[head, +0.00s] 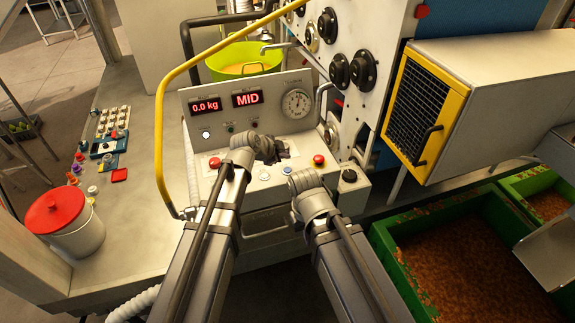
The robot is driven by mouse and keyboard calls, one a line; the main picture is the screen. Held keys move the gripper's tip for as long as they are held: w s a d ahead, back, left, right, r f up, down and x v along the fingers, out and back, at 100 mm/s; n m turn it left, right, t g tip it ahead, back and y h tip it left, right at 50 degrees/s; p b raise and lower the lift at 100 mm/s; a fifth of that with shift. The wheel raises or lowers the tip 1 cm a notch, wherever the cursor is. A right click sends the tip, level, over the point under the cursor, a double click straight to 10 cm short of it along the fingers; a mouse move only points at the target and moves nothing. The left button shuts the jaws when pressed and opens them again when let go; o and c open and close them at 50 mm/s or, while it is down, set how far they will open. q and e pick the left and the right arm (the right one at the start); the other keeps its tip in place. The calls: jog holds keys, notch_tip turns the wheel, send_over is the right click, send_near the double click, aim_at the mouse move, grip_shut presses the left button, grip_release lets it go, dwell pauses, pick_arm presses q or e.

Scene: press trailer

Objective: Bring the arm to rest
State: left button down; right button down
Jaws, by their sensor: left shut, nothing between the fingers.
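My left arm comes up from the bottom of the head view. Its gripper (274,150) is shut and empty, in front of the grey control panel (222,128). My right arm rises beside it, to the right. Its rounded wrist shows over the front of the console, but its fingers are hidden. The panel has a red "0.0 kg" display (205,105), a red "MID" display (248,99) and a round gauge (297,103). A red button (319,159) is right of my left gripper; another red button (215,163) is left of it. I cannot tell whether either arm touches the console.
A yellow rail (159,140) curves up left of the panel. A white bucket with a red lid (55,212) and small coloured jars stand on the left counter. Green crates (395,262) of brownish bits lie at lower right, below a yellow-framed grille (414,108).

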pick_arm(q)
jog(key=shift+r, duration=0.6)
pick_arm(e)
jog(key=shift+r, duration=0.55)
